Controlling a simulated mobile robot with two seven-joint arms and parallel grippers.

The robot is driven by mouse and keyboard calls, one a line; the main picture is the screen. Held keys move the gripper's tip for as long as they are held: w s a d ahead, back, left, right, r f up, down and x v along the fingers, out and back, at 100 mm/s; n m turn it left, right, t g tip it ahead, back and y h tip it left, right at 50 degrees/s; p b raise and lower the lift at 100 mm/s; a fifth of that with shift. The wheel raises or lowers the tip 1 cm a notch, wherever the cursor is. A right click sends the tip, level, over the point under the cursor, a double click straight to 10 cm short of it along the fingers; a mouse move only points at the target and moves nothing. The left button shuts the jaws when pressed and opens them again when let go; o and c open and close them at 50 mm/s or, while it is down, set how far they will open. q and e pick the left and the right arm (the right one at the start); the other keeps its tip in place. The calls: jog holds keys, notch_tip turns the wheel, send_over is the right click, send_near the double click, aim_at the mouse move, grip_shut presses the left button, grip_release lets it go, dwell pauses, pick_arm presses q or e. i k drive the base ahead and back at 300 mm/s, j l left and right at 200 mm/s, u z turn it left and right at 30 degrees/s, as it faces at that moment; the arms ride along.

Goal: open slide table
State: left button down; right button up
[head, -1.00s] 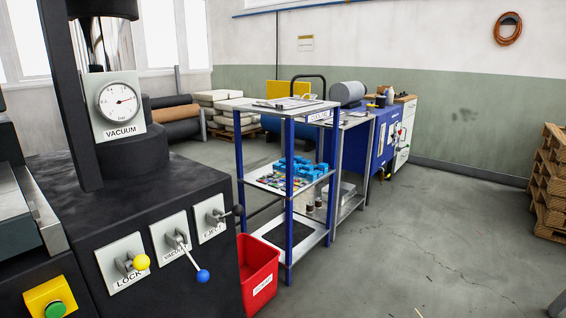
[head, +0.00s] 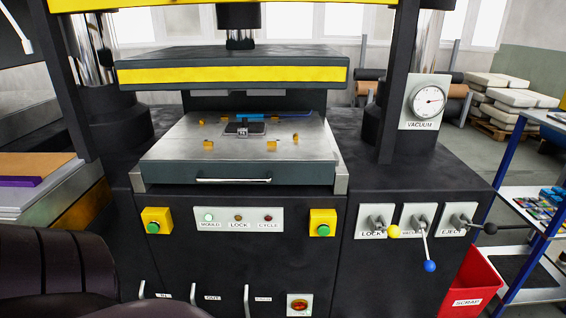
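The slide table (head: 170,152) is a grey metal plate with a dark front and a bar handle (head: 233,180), in the middle of the press. It sits between the press columns, beneath the yellow-edged upper platen (head: 233,75), with a clear gap between them. Several small yellow blocks and a small dark plate with a blue strip (head: 250,117) lie on it. The lock lever (head: 393,231) has a yellow knob and the vacuum lever (head: 429,266) a blue knob hanging down; the eject lever (head: 490,228) has a black knob. Neither gripper is in view.
Green buttons in yellow boxes (head: 156,221) flank a lamp panel (head: 238,219); its mould lamp glows green. A vacuum gauge (head: 427,101) is on the right. A red scrap bin (head: 470,288) and blue-posted shelf (head: 541,240) stand right. A dark rounded shape fills the lower left.

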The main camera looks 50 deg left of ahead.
aim_at(295, 149)
jog(key=u, duration=1.9)
